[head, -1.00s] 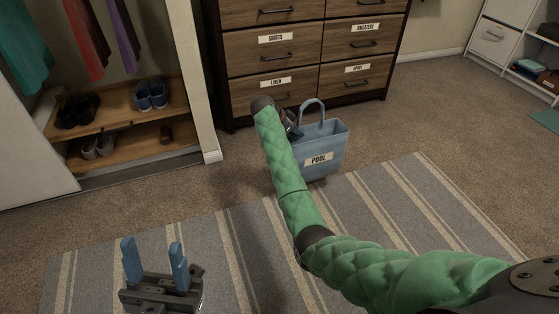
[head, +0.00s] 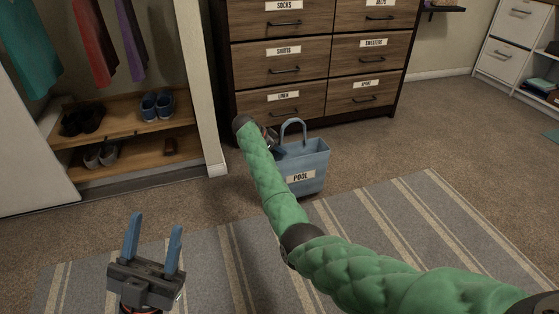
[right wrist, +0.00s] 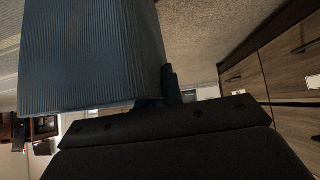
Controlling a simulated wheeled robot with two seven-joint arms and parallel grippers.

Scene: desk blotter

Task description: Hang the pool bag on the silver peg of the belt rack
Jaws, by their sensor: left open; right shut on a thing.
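The pool bag (head: 312,178) is a light blue tote with a white POOL label and an upright loop handle, in front of the dresser in the head view. My right gripper (head: 271,139) is shut on the bag at its upper left; my arm partly hides the grip. In the right wrist view the bag's ribbed blue side (right wrist: 90,60) fills the upper left, against the gripper (right wrist: 168,90). I cannot tell whether the bag clears the carpet. My left gripper (head: 152,250) is open and empty, low at the left. No belt rack or silver peg is clearly visible.
A wooden dresser (head: 318,75) with labelled drawers stands behind the bag. An open closet with a shoe shelf (head: 125,146) is at the left. A small dark wall shelf (head: 446,9) shows at the upper right. A striped rug (head: 400,225) and clear carpet lie in front.

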